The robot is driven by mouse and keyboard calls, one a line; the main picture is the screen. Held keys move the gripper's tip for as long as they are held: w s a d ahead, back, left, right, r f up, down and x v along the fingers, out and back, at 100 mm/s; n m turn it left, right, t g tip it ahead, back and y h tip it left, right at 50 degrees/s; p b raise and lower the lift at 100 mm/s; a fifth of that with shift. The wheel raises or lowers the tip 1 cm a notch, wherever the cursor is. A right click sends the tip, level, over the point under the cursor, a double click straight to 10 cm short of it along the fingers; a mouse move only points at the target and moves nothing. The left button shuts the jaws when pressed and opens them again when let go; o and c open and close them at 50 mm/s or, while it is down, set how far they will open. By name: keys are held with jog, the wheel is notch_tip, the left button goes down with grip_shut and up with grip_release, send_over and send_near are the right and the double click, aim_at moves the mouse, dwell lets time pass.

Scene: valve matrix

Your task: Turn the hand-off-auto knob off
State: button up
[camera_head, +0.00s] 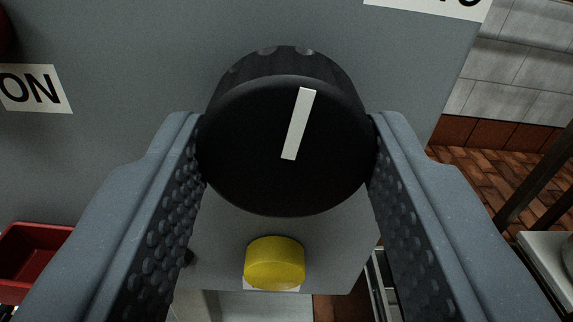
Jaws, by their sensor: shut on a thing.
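The hand-off-auto knob (245,140) is a large round black knob on a grey panel. Its white pointer mark points up and leans slightly to the right. My gripper (286,135) is shut on the knob, with one textured finger touching its left side and the other its right side. A white label reading "ON" (32,88) is on the panel at the left. Another white label at the top right is cut off by the frame edge, so its text is only partly visible.
A yellow round button (274,263) sits below the knob, between my fingers. A red tray (32,255) is at the lower left. The grey panel (130,60) ends at the right, where a tiled wall (520,60) and brick floor (480,170) show.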

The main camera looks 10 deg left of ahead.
jog(key=shift+n+p, duration=0.8)
jog(key=shift+p, duration=0.3)
jog(key=shift+a, duration=0.1)
jog(key=o, duration=1)
jog(key=shift+c, duration=0.2)
jog(key=p+v, duration=0.3)
jog(key=v, duration=1.1)
